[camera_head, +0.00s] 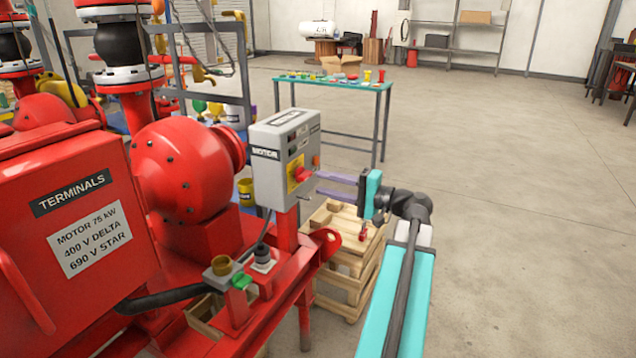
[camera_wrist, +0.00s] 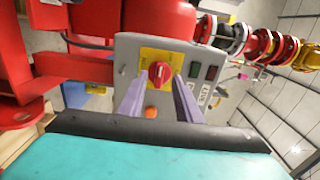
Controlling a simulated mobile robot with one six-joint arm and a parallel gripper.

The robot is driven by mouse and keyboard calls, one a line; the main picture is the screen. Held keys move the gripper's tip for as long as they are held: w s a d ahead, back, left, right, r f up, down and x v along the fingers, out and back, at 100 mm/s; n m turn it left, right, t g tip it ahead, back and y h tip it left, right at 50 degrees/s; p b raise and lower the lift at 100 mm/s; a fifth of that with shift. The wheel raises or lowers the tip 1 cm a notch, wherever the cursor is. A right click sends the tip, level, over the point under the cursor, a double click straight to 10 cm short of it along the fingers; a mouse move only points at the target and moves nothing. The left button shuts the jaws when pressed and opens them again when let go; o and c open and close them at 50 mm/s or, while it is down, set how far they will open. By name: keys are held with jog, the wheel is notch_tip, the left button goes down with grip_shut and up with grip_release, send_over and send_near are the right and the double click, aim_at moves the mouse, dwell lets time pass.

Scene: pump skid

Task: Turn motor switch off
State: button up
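The grey motor switch box (camera_head: 284,155), labelled MOTOR, stands on a red post at the skid. Its red rotary switch (camera_head: 300,175) sits on a yellow plate on the box's front; the wrist view shows the same red switch (camera_wrist: 159,72) face on. The lettering around it is too small to read. My gripper (camera_head: 318,183) is in front of the box, its two purple fingers pointing at the switch. In the wrist view the fingers (camera_wrist: 158,84) are apart, with the switch between their tips in the picture. I cannot tell whether they touch it.
A red terminal box (camera_head: 75,235) and pump stand left. Wooden crates (camera_head: 345,270) are below my gripper. A green-topped table (camera_head: 335,84) with small parts is behind. The floor to the right is clear.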

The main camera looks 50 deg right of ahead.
jog(key=v, duration=0.9)
jog(key=shift+s, duration=0.25)
jog(key=shift+s, duration=0.15)
